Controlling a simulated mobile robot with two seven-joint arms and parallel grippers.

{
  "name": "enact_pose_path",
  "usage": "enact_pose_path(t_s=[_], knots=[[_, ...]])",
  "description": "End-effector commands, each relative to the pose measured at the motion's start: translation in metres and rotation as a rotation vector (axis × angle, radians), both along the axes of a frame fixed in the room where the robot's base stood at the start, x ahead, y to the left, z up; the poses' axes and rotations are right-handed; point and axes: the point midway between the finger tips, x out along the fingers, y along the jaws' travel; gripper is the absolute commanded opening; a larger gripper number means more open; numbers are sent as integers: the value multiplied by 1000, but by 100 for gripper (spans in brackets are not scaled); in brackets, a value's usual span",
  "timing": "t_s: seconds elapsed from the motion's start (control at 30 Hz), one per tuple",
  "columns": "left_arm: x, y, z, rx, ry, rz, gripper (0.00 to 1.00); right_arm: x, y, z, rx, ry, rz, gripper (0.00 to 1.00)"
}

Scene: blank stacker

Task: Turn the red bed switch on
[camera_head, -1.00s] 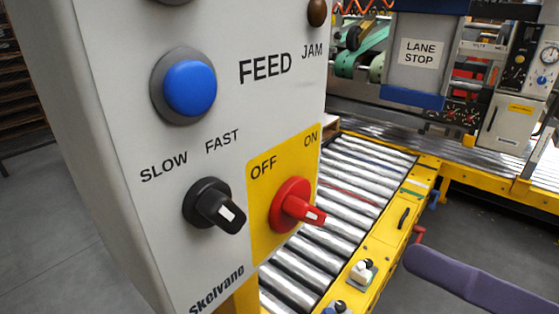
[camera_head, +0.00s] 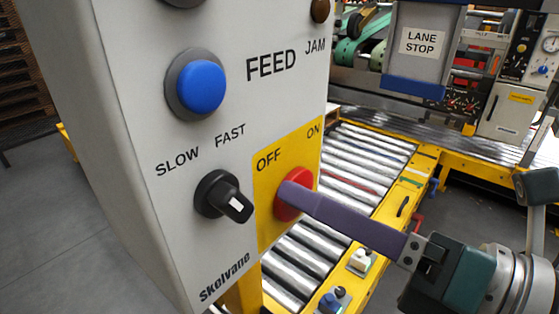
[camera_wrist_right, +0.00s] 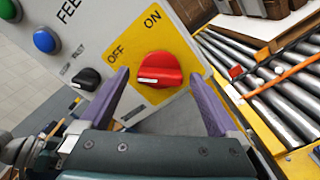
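The red switch (camera_head: 291,205) is a round knob with a raised handle on the yellow plate (camera_head: 268,226) of the grey panel, below the words OFF and ON. In the right wrist view the red switch (camera_wrist_right: 160,72) shows a white mark at the left end of its handle, on the OFF side. My right gripper (camera_wrist_right: 160,84) is open, with one purple finger to each side of the red switch. My left gripper is not in view.
A black SLOW/FAST knob (camera_head: 222,195) sits just left of the yellow plate, with a blue FEED button (camera_head: 201,87) above it. A roller conveyor (camera_head: 365,165) with yellow rails runs behind. A LANE STOP box (camera_head: 424,50) stands farther back.

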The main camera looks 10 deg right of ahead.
Motion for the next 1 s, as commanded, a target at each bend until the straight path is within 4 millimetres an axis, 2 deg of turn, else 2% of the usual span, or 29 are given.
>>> enact_pose_path(t_s=[0.07, 0.7, 1.0], knots=[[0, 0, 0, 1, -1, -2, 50, 0, 0, 0, 0, 0, 0, 86], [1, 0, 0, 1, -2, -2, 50, 0, 0, 0, 0, 0, 0, 14], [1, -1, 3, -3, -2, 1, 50, 0, 0, 1, 30, 22, -1, 14]])
